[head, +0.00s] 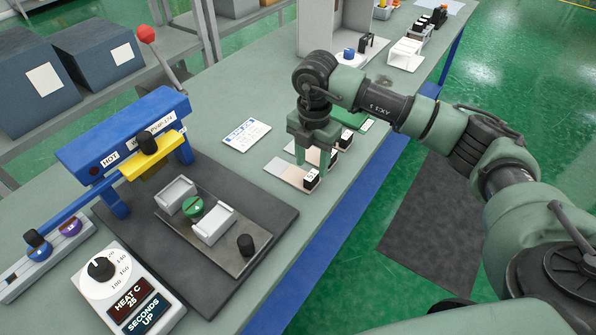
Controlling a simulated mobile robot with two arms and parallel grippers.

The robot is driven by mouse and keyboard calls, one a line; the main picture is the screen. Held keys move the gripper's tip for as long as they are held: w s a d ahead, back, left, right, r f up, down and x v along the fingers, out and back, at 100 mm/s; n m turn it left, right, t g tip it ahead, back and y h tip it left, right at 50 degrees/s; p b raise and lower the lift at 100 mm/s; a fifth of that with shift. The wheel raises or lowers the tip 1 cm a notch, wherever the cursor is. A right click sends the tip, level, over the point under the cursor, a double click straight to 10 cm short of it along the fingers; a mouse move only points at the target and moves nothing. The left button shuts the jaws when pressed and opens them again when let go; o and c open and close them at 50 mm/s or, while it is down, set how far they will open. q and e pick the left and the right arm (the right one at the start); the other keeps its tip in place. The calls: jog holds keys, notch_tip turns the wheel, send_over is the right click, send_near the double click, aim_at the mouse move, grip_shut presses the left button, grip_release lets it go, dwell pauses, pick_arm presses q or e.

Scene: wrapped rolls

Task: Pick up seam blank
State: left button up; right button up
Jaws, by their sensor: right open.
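Several pale flat pieces lie in a row near the bench's front edge, each with a small black labelled block at one end; they look like the seam blanks. The nearest pale piece (286,172) has its black block (311,178) at its right end. The pieces behind it are partly hidden by my right gripper (315,160). The gripper points down over the row with its fingers apart and nothing seen between them. I cannot tell whether the fingertips touch a piece. My left gripper is out of view.
A blue heat press (120,135) with a red-knobbed lever stands at the left, on a dark mat (262,208). A control box (128,290) is in front. A white label card (246,134) lies left of the row. White stands and small parts fill the far bench end.

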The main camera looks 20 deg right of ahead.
aim_at(312, 175)
notch_tip(312, 175, down, 4)
jog(key=shift+s+r+p, duration=0.1)
jog(key=shift+p, duration=0.65)
jog(key=shift+f, duration=0.7)
jog(key=c, duration=0.8)
grip_shut()
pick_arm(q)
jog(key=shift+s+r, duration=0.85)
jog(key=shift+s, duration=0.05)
pick_arm(e)
jog(key=shift+r, duration=0.1)
